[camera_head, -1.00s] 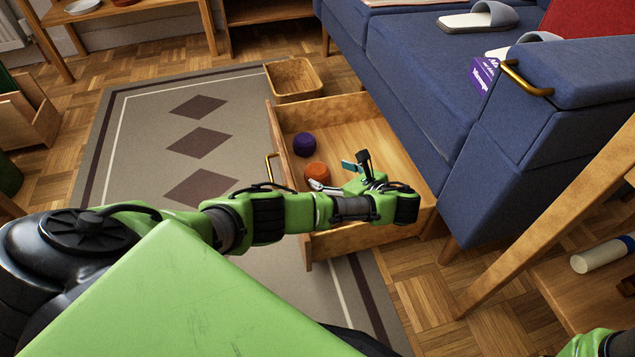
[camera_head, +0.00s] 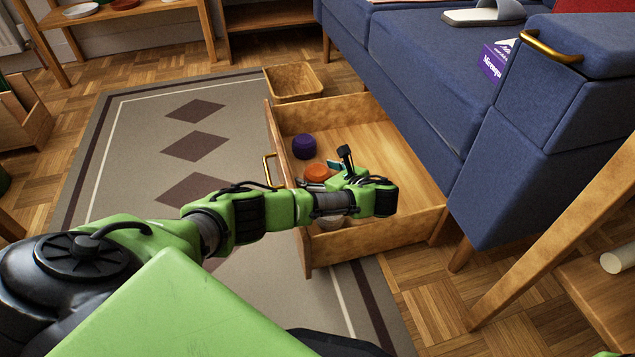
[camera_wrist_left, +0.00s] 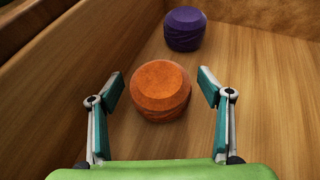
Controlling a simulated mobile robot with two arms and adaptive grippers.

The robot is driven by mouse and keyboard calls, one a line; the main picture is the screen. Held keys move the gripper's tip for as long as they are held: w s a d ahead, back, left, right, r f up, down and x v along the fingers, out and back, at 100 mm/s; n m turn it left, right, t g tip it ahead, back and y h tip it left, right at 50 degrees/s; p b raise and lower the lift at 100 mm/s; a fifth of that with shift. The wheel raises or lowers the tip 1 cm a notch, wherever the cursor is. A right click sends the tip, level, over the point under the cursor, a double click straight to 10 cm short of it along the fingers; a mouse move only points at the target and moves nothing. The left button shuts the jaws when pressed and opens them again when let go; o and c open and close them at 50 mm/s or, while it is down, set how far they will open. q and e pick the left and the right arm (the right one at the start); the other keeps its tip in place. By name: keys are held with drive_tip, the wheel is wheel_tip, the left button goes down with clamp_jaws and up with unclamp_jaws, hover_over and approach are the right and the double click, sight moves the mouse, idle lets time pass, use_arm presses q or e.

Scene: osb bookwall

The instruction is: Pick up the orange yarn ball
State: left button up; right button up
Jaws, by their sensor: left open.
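The orange yarn ball (camera_head: 317,172) lies in the open wooden drawer (camera_head: 400,160), near its left wall. In the left wrist view the orange yarn ball (camera_wrist_left: 160,91) sits centred just ahead of my fingertips, with one finger on each side and no contact visible. My left gripper (camera_head: 330,172) is open and empty, reaching over the drawer; it also shows in the left wrist view (camera_wrist_left: 160,88). In the head view its fingers partly cover the ball. My right gripper is not in view.
A purple yarn ball (camera_head: 304,146) lies beyond the orange one, also in the left wrist view (camera_wrist_left: 185,29). A whitish item (camera_head: 330,222) is partly hidden under my arm in the drawer. A wicker basket (camera_head: 293,82) stands behind the drawer; the blue sofa (camera_head: 430,90) is close on the right.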

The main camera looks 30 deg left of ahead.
use_arm(q)
drive_tip(key=c, duration=1.2)
drive_tip(key=shift+r, duration=0.1)
drive_tip(key=shift+c, duration=0.2)
